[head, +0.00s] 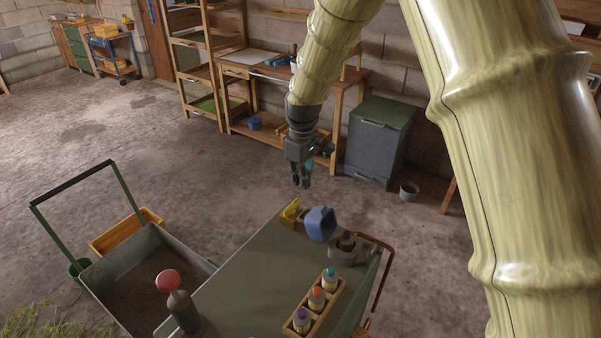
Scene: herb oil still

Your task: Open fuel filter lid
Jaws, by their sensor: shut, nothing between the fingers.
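My gripper (302,182) hangs fingers-down in the head view, above the far edge of a green-topped bench (240,285). It is shut and empty, and looks apart from everything below it. On the far end of the bench is a blue faceted piece (320,223) with a small yellow part (290,212) to its left. To the right is a grey fitting with a dark round top (346,241). I cannot tell which of these is the fuel filter or its lid.
A wooden rack (327,308) with three capped bottles and a red-knobbed lever (168,281) stand on the bench. A copper pipe (383,272) curves at its right. A grey cart (140,270) stands left. Behind are a wooden workbench (340,87) and a grey bin (378,150).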

